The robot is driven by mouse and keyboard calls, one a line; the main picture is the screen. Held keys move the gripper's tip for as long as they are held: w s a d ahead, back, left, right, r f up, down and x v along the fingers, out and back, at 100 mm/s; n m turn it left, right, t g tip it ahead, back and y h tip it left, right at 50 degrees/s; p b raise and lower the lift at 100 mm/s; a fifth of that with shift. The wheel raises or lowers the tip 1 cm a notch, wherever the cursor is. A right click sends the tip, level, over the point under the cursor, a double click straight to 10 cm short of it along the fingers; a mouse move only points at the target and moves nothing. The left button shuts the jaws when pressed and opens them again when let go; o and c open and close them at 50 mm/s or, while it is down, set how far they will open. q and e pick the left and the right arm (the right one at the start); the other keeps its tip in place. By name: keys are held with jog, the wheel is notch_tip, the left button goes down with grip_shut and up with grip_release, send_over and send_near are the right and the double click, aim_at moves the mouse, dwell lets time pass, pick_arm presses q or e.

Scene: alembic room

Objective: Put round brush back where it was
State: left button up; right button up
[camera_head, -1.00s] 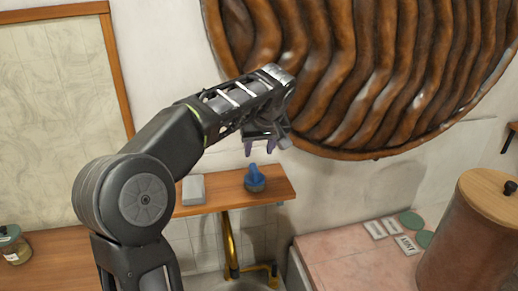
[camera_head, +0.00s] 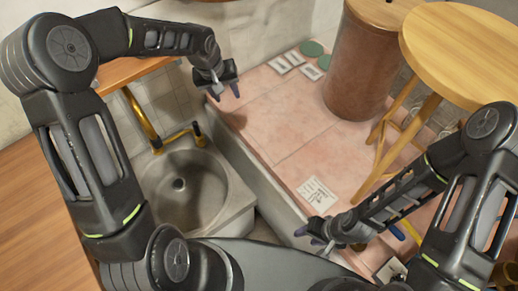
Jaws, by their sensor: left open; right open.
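No round brush shows clearly in the head view now. The wooden shelf (camera_head: 128,70) is mostly covered by my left arm, and its far part is hidden or out of frame. My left gripper (camera_head: 226,93) is open and looks empty, above the left edge of the pink tiled surface. My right gripper (camera_head: 314,240) is open near the front edge of that surface, low in the picture. I see nothing between its fingers.
The pink tiled surface (camera_head: 290,135) holds a white card (camera_head: 317,194), small labels and green discs (camera_head: 312,48). A brown drum (camera_head: 362,65) and a round wooden stool (camera_head: 465,45) stand at right. A sink (camera_head: 185,185) with a brass tap lies left.

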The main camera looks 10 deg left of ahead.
pick_arm(q)
jog(key=s+d+f+m+g+h, duration=0.1)
jog(key=s+d+f+m+h, duration=0.15)
jog(key=s+d+f, duration=1.2)
jog(key=s+f, duration=0.2)
jog(key=s, duration=0.3)
jog(key=s+d+f+g, duration=0.1)
jog(key=s+d+f, duration=0.1)
jog(key=s+f, duration=0.4)
jog(key=s, duration=0.3)
jog(key=shift+s+d+f, duration=0.15)
jog(key=shift+s+d, duration=0.1)
jog(key=shift+d, duration=0.15)
jog(key=shift+h, duration=0.25)
